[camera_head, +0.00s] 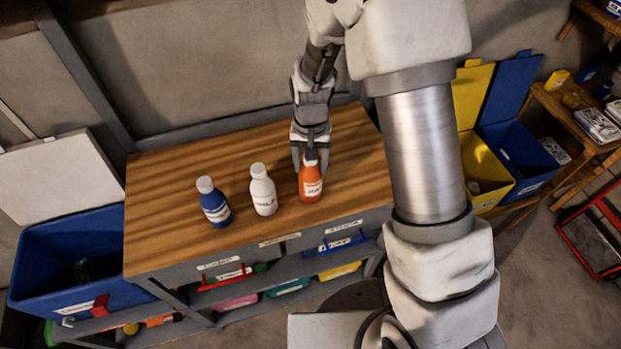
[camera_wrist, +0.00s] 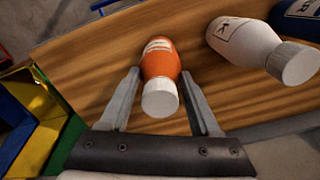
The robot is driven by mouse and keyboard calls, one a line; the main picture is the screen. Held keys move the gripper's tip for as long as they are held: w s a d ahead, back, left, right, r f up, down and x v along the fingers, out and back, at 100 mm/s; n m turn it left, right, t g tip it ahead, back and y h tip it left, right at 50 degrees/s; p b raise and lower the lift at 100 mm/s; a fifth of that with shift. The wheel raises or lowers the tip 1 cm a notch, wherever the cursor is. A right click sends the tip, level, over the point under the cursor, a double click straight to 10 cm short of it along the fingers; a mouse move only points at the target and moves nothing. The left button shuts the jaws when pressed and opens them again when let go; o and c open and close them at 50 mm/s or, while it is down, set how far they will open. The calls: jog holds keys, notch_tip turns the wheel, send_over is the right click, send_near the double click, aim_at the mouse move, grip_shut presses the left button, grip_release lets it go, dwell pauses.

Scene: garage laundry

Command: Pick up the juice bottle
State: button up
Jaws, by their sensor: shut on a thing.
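The juice bottle (camera_head: 311,183) is orange with a white label and stands upright on the wooden worktop (camera_head: 160,240). My gripper (camera_head: 310,162) reaches down onto it from behind and is shut on it. In the wrist view the juice bottle (camera_wrist: 160,62) lies between the two fingers of my gripper (camera_wrist: 160,76), its white cap towards the camera. Whether its base touches the wood is hard to tell.
A white bottle (camera_head: 263,192) stands just left of the juice bottle, and a blue bottle (camera_head: 215,207) stands further left. A blue bin (camera_head: 60,240) is at the left, and yellow (camera_head: 485,175) and blue (camera_head: 520,150) bins are at the right. The worktop's left part is clear.

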grip_shut()
jog(key=shift+r, duration=0.1)
